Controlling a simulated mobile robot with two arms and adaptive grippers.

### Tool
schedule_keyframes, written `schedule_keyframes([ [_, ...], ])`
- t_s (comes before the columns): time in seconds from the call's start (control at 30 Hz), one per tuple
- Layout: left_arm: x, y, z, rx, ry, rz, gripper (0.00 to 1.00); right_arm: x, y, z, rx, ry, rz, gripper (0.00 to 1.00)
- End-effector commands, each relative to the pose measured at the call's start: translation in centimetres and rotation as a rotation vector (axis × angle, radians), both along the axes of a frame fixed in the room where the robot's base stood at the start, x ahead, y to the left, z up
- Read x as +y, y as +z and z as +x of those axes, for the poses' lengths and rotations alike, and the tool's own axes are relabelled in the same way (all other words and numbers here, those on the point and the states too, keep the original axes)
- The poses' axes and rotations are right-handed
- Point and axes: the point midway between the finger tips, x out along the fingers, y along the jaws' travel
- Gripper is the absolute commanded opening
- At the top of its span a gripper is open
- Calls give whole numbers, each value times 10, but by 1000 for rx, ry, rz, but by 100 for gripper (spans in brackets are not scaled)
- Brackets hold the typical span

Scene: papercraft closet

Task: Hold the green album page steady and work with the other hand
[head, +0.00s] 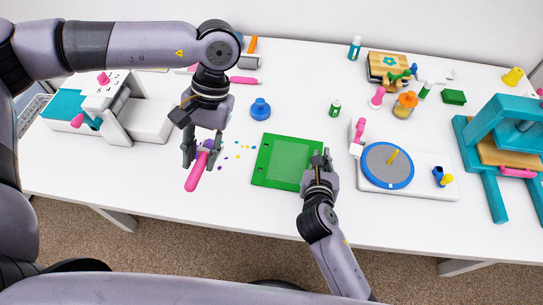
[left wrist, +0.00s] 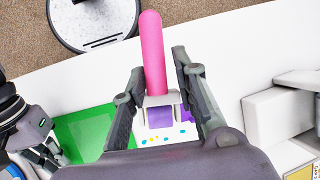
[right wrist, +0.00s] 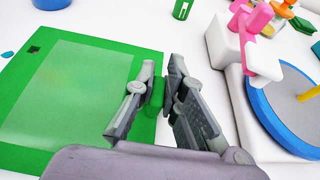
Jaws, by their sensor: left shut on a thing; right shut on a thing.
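The green album page (head: 281,160) lies flat on the white table, with a paler green panel inside its border. It also shows in the right wrist view (right wrist: 70,100). My right gripper (head: 319,160) is shut on a green tab at the page's right edge, seen between the fingers in the right wrist view (right wrist: 155,97). My left gripper (head: 203,157) is shut on a pink-handled tool (head: 197,173), left of the page and apart from it. The left wrist view shows its pink handle (left wrist: 152,50), pale collar and purple part between the fingers.
Small coloured dots (head: 238,147) lie on the table left of the page. A blue knobbed piece (head: 260,109) and a green bottle (head: 335,108) stand behind it. A blue-rimmed turntable (head: 388,165) is to the right, a teal press (head: 495,150) farther right.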

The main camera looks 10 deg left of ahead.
Motion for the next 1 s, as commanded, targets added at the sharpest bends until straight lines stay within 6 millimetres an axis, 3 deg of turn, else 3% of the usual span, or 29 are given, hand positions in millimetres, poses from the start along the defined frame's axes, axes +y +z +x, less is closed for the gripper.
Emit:
schedule_keyframes([
  [0.17,-2,-2,1,0,1,-1,4,0,-7,-3,15,-1,-1,0],
  [0.27,-14,-10,7,-1,11,-1,4,0,-7,-3,16,-1,-1,0],
  [0.6,-111,-68,33,-8,110,-23,4,-1,-8,-3,17,-2,-1,0],
  [0.7,-130,-78,35,-7,134,-29,4,-1,-8,-3,17,-2,-1,0],
  [1.0,-142,-85,35,-6,151,-33,4,-1,-8,-3,18,-3,-3,0],
])
